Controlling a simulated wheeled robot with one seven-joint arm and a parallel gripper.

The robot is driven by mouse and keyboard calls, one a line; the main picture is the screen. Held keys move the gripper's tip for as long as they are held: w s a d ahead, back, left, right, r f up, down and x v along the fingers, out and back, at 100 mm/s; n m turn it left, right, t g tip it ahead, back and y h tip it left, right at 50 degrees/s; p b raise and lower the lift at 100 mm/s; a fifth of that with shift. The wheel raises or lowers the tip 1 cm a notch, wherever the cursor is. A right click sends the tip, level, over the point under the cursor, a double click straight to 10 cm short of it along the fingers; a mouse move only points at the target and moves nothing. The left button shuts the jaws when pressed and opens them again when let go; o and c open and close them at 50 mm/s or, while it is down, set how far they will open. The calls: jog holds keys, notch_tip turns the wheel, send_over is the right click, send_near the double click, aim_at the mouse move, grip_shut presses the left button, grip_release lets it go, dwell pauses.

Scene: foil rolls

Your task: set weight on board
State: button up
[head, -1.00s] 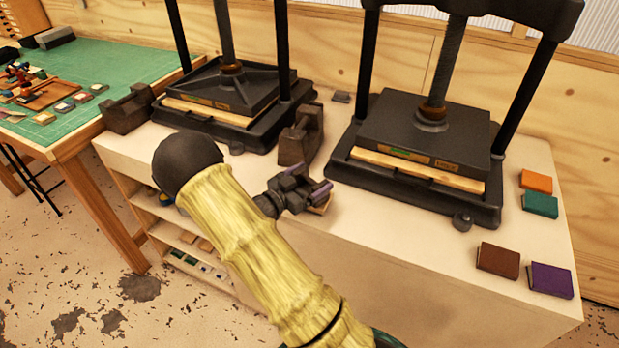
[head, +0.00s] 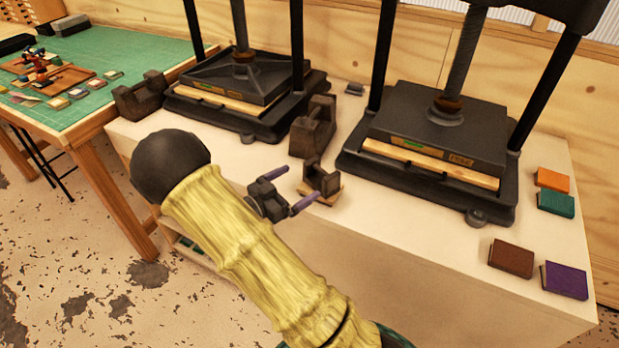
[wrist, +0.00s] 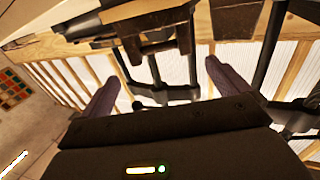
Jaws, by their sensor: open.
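A small dark iron weight (head: 322,180) with a raised U-shaped top stands on a small pale wooden board (head: 329,198) near the front edge of the bench. The weight looks upright and covers most of the board. My gripper (head: 291,190) is open and empty, just left of the weight and apart from it, its two purple fingers pointing towards it. In the wrist view both fingers of my gripper (wrist: 165,92) are spread wide with nothing clearly between them.
Two black presses (head: 430,125) (head: 245,75) stand behind on the bench (head: 400,225). Larger dark irons stand at the left (head: 140,97) and between the presses (head: 313,127). Several coloured books, including a brown one (head: 511,258), lie at the right. The front middle of the bench is clear.

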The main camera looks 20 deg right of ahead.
jog(key=v, duration=0.3)
dwell(0.5)
jog(key=w+n+t+y, duration=0.4)
jog(key=w+y, duration=0.1)
jog(key=y, duration=0.3)
jog(key=s+a+n+y, duration=0.2)
jog(key=a+n+y, duration=0.2)
jog(key=y, duration=0.2)
jog(key=s+r+n+g+y, duration=0.1)
jog(key=s+n+g+y, duration=0.2)
jog(key=s, duration=1.5)
jog(key=n+g, duration=0.3)
jog(key=shift+s+r+n, duration=0.3)
jog(key=shift+s+n, duration=0.05)
jog(key=shift+n, duration=0.05)
